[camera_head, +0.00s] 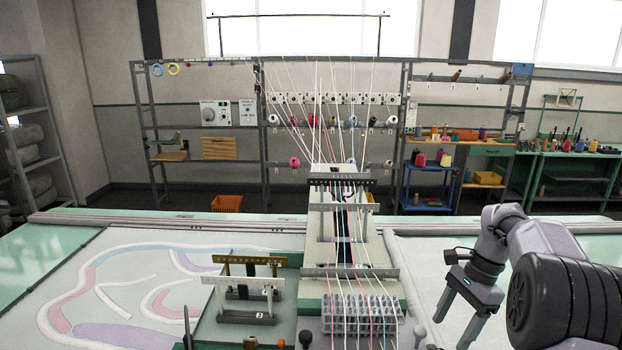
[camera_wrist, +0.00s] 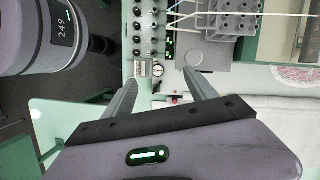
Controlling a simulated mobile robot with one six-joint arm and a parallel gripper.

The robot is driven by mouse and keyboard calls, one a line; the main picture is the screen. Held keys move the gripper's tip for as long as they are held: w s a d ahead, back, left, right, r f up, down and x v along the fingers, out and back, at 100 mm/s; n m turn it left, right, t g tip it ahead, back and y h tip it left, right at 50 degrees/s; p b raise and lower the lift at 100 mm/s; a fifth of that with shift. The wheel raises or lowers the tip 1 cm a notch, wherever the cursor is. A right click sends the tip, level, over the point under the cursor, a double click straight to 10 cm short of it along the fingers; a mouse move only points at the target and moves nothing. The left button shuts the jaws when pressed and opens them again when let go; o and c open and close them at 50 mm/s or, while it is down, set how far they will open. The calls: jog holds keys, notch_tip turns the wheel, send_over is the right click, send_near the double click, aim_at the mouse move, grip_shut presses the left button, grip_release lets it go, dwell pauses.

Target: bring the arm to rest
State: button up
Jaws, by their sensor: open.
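My arm (camera_head: 545,245) reaches in at the right of the head view, with its end bent down to the left. My gripper (camera_head: 451,331) hangs over the pale cloth right of the tufting gantry, its two fingers apart and pointing down. In the wrist view my gripper (camera_wrist: 160,77) shows both fingers spread with nothing held between them. Beyond the fingertips lie a small gauge and a panel of dark knobs (camera_wrist: 146,30). I cannot tell how high the fingertips are above the surface.
The gantry (camera_head: 390,262) with its taut yarns runs down the middle, with a grey yarn block (camera_head: 350,314) at its near end. The patterned cloth (camera_head: 120,290) lies flat at left. A spool rack stands behind.

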jog(key=s+a+f+n+t+h+b, duration=0.1)
jog(key=s+a+f+n+t+b, duration=0.3)
jog(key=s+a+b, duration=1)
jog(key=s+a+f+n+t+b, duration=0.1)
jog(key=s+a+f+n+b, duration=0.2)
jog(key=s+f+b, duration=0.3)
jog(key=s+a+f+n+t+b, duration=0.2)
jog(key=s+a+f+n+b, duration=0.1)
jog(key=s+f+b, duration=0.4)
notch_tip(320, 180, down, 4)
jog(key=shift+s+a+n+b, duration=0.2)
jog(key=shift+n+b, duration=0.3)
jog(key=shift+b, duration=0.6)
